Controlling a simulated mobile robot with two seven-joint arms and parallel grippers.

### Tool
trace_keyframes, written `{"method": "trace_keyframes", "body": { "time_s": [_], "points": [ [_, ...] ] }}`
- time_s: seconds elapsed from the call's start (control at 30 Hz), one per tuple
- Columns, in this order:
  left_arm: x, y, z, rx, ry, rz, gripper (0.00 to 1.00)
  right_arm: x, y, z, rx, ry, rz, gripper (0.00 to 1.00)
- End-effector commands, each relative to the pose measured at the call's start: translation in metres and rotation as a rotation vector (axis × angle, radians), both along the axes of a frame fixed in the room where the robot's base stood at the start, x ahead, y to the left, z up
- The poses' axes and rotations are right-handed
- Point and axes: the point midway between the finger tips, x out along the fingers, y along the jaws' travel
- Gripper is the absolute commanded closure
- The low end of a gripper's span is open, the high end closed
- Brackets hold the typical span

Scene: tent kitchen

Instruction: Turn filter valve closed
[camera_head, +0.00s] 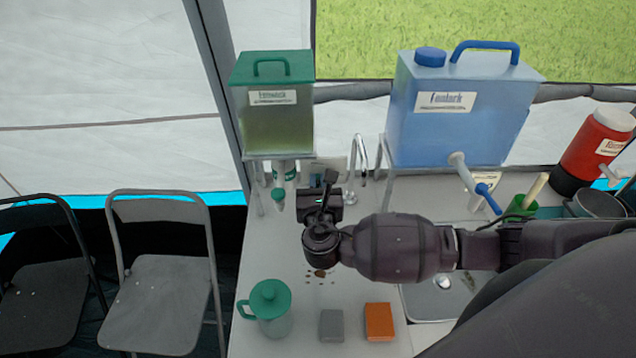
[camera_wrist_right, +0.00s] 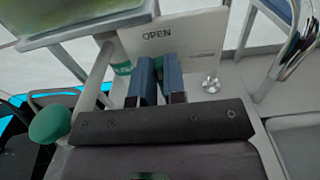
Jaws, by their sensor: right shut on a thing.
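The filter tank (camera_head: 272,120) has a green lid and murky water and stands on a stand at the back left of the counter. A white spout with a green knob (camera_head: 278,196) hangs below it; the knob also shows at the left of the wrist view (camera_wrist_right: 48,124). My right gripper (camera_head: 325,190) is just right of the spout, under the tank. In the wrist view its two blue-grey fingers (camera_wrist_right: 161,80) are close together, shut on what seems to be the filter valve, mostly hidden between them. My left gripper is out of view.
A silver tap (camera_head: 356,165) stands close right of my gripper. A blue water tank (camera_head: 455,115) is farther right. A green-lidded jug (camera_head: 268,308), a grey block (camera_head: 332,326) and an orange block (camera_head: 379,322) stand on the counter in front.

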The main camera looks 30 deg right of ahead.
Motion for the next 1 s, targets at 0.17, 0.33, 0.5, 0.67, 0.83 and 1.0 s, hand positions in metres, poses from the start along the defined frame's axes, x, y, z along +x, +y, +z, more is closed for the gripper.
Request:
{"method": "trace_keyframes", "body": {
  "time_s": [0.17,0.33,0.5,0.67,0.83,1.0],
  "points": [
    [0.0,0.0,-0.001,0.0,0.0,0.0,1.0,-0.001,0.0,-0.001,0.039,-0.016,-0.001,1.0],
    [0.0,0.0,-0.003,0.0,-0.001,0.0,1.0,-0.002,-0.003,-0.002,0.123,-0.057,-0.002,1.0],
    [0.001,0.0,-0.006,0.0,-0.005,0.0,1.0,-0.003,-0.005,-0.003,0.25,-0.119,-0.003,1.0],
    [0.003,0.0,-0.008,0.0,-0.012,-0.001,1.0,-0.005,-0.007,-0.005,0.388,-0.184,-0.003,1.0],
    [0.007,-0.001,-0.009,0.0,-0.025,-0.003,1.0,-0.006,-0.009,-0.007,0.535,-0.255,-0.003,1.0],
    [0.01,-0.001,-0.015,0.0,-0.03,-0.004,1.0,-0.007,-0.012,-0.009,0.68,-0.326,-0.003,1.0]
  ]
}}
